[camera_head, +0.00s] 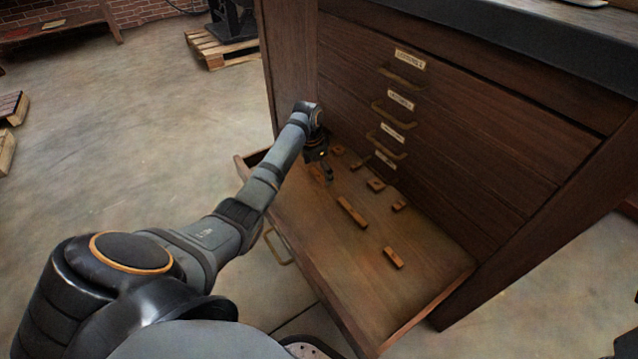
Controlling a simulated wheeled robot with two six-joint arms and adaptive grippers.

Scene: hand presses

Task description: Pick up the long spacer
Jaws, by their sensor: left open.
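The open bottom drawer (425,285) of a dark wooden cabinet holds several small orange-brown wooden pieces. The longest piece (352,212), which looks like the long spacer, lies flat near the middle of the drawer. My left arm reaches in from the lower left. My left gripper (326,174) is open above the far left part of the drawer, up and left of the long piece and apart from it. The gripper is small and dark here, and it partly hides a piece beside it.
Smaller pieces lie around, including a short block (393,258) nearer the front right and a squarish one (376,185) toward the cabinet. Shut drawers with brass handles (403,80) rise behind. A pallet (222,48) stands at the back; the concrete floor at left is mostly clear.

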